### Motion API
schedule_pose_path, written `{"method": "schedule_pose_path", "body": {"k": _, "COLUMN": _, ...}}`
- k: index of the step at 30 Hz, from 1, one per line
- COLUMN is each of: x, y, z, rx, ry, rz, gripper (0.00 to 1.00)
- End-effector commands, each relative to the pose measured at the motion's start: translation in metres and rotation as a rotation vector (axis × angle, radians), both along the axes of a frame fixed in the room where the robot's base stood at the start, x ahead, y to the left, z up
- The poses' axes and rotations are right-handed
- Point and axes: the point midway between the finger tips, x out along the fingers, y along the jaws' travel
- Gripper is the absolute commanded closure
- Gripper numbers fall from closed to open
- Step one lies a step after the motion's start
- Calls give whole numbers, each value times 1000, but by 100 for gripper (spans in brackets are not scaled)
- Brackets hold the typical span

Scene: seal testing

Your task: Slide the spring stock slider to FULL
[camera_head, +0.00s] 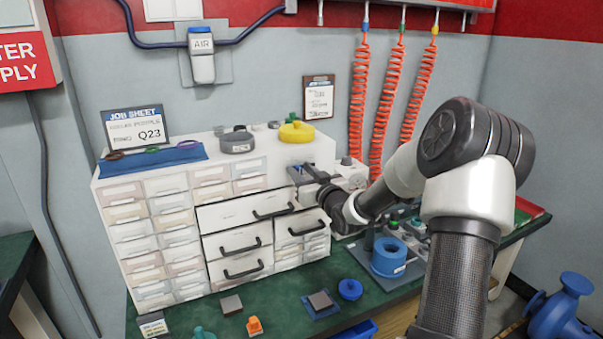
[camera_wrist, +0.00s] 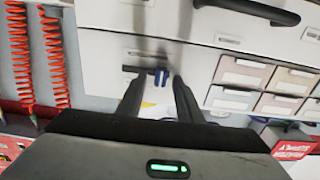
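A slider with a small blue knob (camera_wrist: 161,77) shows in the wrist view on the pale cabinet front, beside a short dark slot (camera_wrist: 136,69); I take it for the spring stock slider. Any FULL marking is too small or blurred to read. My gripper (camera_wrist: 158,88) is open, its two dark fingers apart, one on each side of the knob in the picture; I cannot tell whether they touch it. In the head view my gripper (camera_head: 306,172) is at the upper right of the white drawer cabinet (camera_head: 318,152) and hides the slider there.
Black-handled drawers (camera_head: 240,246) lie below and left of my gripper. A yellow round part (camera_head: 297,132) sits on the cabinet top. Red coiled hoses (camera_head: 385,110) hang behind my arm. A blue ring (camera_head: 389,258) and several small parts occupy the green bench (camera_head: 285,308).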

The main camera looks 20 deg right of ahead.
Motion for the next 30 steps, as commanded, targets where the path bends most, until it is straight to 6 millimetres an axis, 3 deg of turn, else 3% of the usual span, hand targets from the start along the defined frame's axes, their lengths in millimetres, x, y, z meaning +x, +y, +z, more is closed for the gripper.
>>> {"method": "schedule_pose_path", "body": {"k": 5, "x": 0, "y": 0, "z": 0, "rx": 0, "ry": 0, "rz": 0, "gripper": 67}}
{"method": "schedule_pose_path", "body": {"k": 11, "x": 0, "y": 0, "z": 0, "rx": 0, "ry": 0, "rz": 1, "gripper": 99}}
{"method": "schedule_pose_path", "body": {"k": 19, "x": 0, "y": -4, "z": 0, "rx": 0, "ry": -1, "rz": -1, "gripper": 100}}
{"method": "schedule_pose_path", "body": {"k": 27, "x": 2, "y": -49, "z": 1, "rx": -1, "ry": -2, "rz": -2, "gripper": 100}}
{"method": "schedule_pose_path", "body": {"k": 30, "x": 2, "y": -54, "z": 1, "rx": 0, "ry": -1, "rz": 0, "gripper": 100}}
